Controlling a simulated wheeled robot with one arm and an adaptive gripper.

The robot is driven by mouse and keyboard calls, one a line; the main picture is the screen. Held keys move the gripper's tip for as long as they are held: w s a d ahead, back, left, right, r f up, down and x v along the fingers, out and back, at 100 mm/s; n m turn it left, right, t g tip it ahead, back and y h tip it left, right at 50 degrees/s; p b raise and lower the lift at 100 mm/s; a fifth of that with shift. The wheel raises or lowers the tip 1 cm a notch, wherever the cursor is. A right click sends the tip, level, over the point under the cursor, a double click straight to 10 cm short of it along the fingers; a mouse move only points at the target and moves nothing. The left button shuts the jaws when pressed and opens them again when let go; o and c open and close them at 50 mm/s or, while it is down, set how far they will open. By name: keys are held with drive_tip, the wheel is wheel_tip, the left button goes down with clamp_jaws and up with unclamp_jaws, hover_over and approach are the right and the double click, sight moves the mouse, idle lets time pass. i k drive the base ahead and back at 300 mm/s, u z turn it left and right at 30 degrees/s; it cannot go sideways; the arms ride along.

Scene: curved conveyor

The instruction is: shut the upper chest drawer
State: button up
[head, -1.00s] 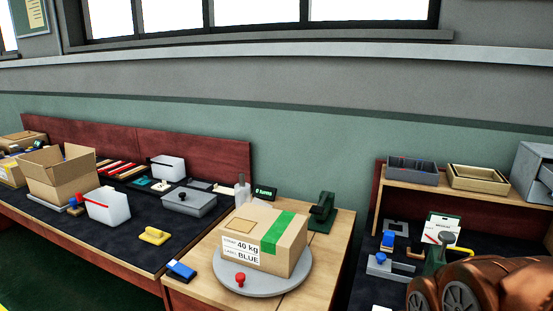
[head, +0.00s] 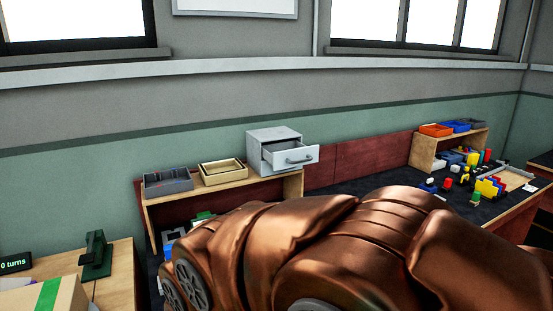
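A small light-grey chest (head: 274,136) stands at the right end of a wooden shelf in the head view. Its upper drawer (head: 290,156) is pulled out to the front right, with a bar handle (head: 299,158) on its front. I can see into the open drawer. My brown arm fills the lower middle and right of the view, in front of and below the shelf. My gripper is not in view.
A grey bin (head: 168,181) and a tan tray (head: 223,172) share the wooden shelf (head: 240,187) to the chest's left. A taped carton (head: 45,300) is at lower left. Coloured blocks (head: 490,187) and an orange bin (head: 436,130) are at right.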

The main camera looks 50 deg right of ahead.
sight(282, 156)
drive_tip(key=z, duration=1.6)
drive_tip(key=k, duration=0.65)
drive_tip(key=u, duration=0.6)
drive_tip(key=i, duration=1.1)
drive_tip(key=z, duration=0.15)
